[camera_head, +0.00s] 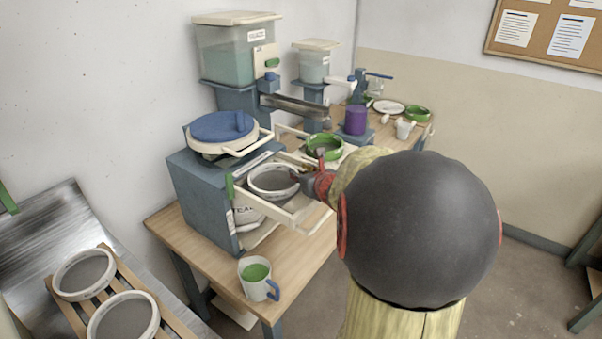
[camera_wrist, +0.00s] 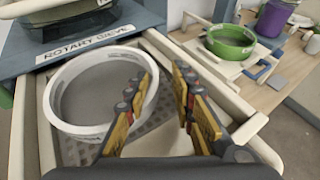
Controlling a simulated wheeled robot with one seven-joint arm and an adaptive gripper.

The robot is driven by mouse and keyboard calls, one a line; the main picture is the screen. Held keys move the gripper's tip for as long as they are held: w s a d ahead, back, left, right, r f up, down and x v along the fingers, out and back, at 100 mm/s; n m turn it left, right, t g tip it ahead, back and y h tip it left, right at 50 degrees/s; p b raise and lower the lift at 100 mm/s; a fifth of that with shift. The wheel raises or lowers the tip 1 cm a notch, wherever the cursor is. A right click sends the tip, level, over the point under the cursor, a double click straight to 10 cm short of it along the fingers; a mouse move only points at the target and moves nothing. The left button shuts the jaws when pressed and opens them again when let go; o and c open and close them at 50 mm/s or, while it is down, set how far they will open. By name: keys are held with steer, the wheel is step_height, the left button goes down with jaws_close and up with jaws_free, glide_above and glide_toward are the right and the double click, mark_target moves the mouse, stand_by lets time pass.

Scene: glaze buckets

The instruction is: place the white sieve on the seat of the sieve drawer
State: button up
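The white sieve (camera_head: 259,190), a white ring with grey mesh, sits at the open sieve drawer (camera_head: 316,219). In the wrist view the sieve (camera_wrist: 75,97) looks roughly level over the left part of the drawer (camera_wrist: 215,97), above a perforated grey surface (camera_wrist: 165,143). Whether it is fully down on the seat cannot be told. My gripper (camera_wrist: 163,75) is open at the sieve's right side. Its left finger overlaps the right rim, which shows just inside the gap; the right finger stands clear. In the head view my arm partly hides the gripper.
The blue rotary sieve housing (camera_head: 205,190) stands behind the drawer. Two more sieves (camera_head: 84,274) (camera_head: 123,318) lie on a wooden rack at lower left. A purple container (camera_head: 355,120) stands farther back.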

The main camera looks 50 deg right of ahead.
steer(key=p+v, duration=0.4)
steer(key=v, duration=0.8)
steer(key=w+a+r+n+g+y, duration=0.15)
steer(key=a+n+y, duration=0.25)
steer(key=a+n, duration=0.8)
steer(key=w+a+n+y, duration=0.3)
steer(key=a+n+y, duration=0.35)
steer(key=a, duration=0.95)
steer(key=s+a+f+n+g+h, duration=0.1)
steer(key=s+a+f+n+g, duration=0.15)
steer(key=s+a+n, duration=0.65)
steer(key=s+n+h, duration=0.1)
steer(key=n, duration=0.3)
steer(key=s+n+g+h, duration=0.1)
steer(key=n, duration=0.4)
steer(key=s+r+n+g+h, duration=0.1)
steer(key=s+n, duration=0.1)
steer(key=n, duration=0.2)
steer(key=shift+s+d+r+n+h, duration=0.1)
steer(key=shift+d+n+h, duration=0.15)
steer(key=shift+d+n, duration=0.15)
steer(key=shift+d, duration=0.1)
